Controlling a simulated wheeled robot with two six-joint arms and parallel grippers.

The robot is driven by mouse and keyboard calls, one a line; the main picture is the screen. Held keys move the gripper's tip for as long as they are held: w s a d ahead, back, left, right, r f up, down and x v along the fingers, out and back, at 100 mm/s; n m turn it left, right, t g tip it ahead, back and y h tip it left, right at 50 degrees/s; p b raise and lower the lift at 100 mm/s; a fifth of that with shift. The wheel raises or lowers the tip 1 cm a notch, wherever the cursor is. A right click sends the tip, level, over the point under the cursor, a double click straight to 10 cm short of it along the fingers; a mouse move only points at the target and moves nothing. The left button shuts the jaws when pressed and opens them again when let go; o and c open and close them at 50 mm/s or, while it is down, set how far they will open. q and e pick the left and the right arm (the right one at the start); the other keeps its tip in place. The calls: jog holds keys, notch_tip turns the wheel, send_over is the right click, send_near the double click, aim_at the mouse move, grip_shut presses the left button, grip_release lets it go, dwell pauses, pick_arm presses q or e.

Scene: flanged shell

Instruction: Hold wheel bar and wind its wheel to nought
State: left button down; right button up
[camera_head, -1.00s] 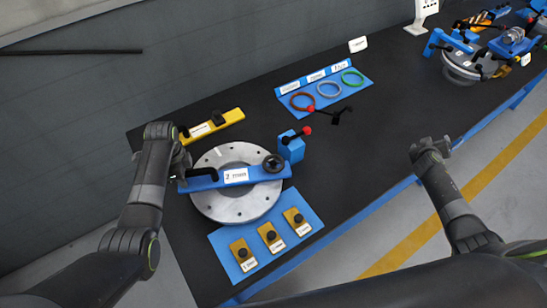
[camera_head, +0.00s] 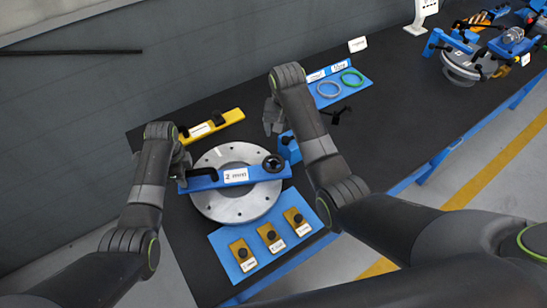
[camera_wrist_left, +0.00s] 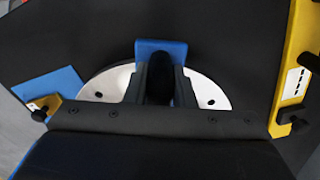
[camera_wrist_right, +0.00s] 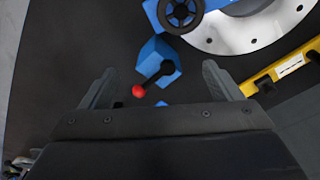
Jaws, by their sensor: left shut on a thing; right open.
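The blue wheel bar (camera_head: 205,182) lies across the round grey flanged disc (camera_head: 240,208) and carries a white label. Its small black wheel (camera_head: 273,163) is at the bar's right end, and the wheel shows at the top of the right wrist view (camera_wrist_right: 180,14). My left gripper (camera_head: 181,162) is at the bar's left end, shut on its black handle (camera_wrist_left: 160,82). My right gripper (camera_head: 272,118) is open and empty, above and beyond the wheel. In the right wrist view its fingers stand either side of a blue block (camera_wrist_right: 158,56) with a red-knobbed lever (camera_wrist_right: 140,90).
A yellow bar (camera_head: 225,119) lies behind the disc. A blue mat (camera_head: 225,240) with several labelled yellow blocks is in front. A blue ring board (camera_head: 345,90) lies behind my right arm. Other blue fixtures (camera_head: 465,55) stand far right.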

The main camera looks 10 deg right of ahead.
aim_at(274, 162)
jog(key=s+a+r+g, duration=0.1)
jog(key=s+a+r, duration=0.1)
jog(key=a, duration=0.2)
jog(key=shift+n+y, duration=0.3)
jog(key=shift+n, duration=0.1)
notch_tip(274, 162, down, 12)
jog(key=shift+w, duration=0.1)
jog(key=c, duration=1)
